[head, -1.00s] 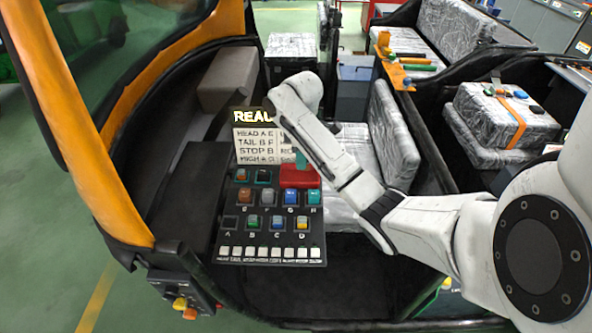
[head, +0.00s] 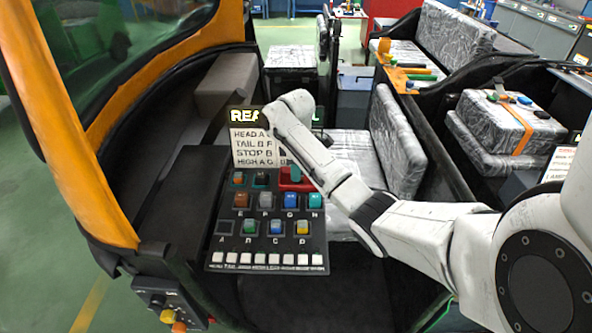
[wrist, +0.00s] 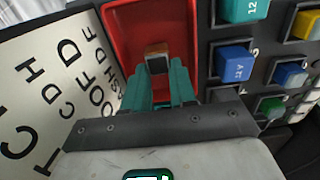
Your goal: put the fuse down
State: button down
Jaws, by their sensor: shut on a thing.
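My gripper (wrist: 157,80) has teal fingers shut on a small fuse (wrist: 157,58), dark with an orange-brown top, in the wrist view. The fuse is over or inside a red tray (wrist: 124,28); I cannot tell whether it touches the bottom. In the head view my gripper (head: 295,172) is at the red tray (head: 284,187) at the panel's upper right, and the fuse is hidden. The fuse panel (head: 220,245) holds coloured fuses in lettered sockets. Socket A (head: 227,228) looks empty.
A white lettered card (head: 250,150) stands behind the panel, close to my gripper; it also shows in the wrist view (wrist: 45,90). Blue (wrist: 235,65) and teal (wrist: 243,8) fuses sit just right of the tray. A row of white labels (head: 265,259) lines the panel's front.

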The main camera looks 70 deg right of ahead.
jog(key=shift+f, duration=0.2)
jog(key=c, duration=0.9)
grip_release()
notch_tip(320, 180, up, 12)
jog(key=p, duration=0.6)
jog(key=shift+r+p, duration=0.15)
jog(key=shift+p, duration=0.2)
